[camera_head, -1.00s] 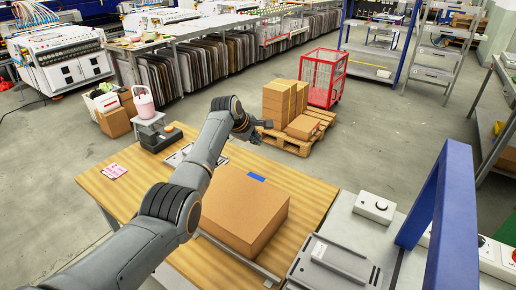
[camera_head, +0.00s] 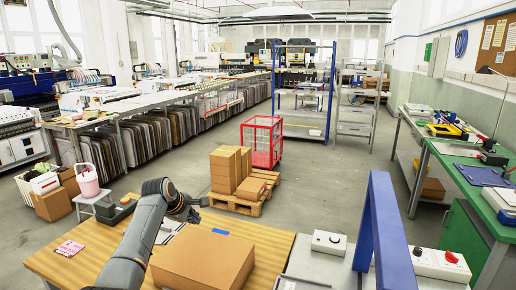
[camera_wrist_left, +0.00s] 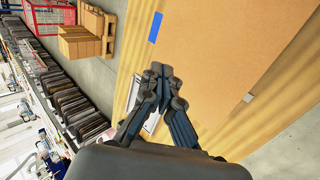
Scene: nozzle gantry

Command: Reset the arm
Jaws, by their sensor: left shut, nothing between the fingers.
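My left arm comes in from the lower left in the head view, and its gripper (camera_head: 190,208) is above the far side of the wooden table (camera_head: 92,256). The gripper also shows in the left wrist view (camera_wrist_left: 160,72), with its dark fingertips together and nothing between them. In the wrist view the box (camera_wrist_left: 215,55) lies just beyond the fingers. My right gripper is not in view.
A blue frame (camera_head: 383,230) rises at the right of the table beside a grey work surface with a white control box (camera_head: 329,242). Beyond the table stand a pallet (camera_head: 236,204) with stacked boxes and a red cage cart (camera_head: 262,142). Open floor lies right of the cart.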

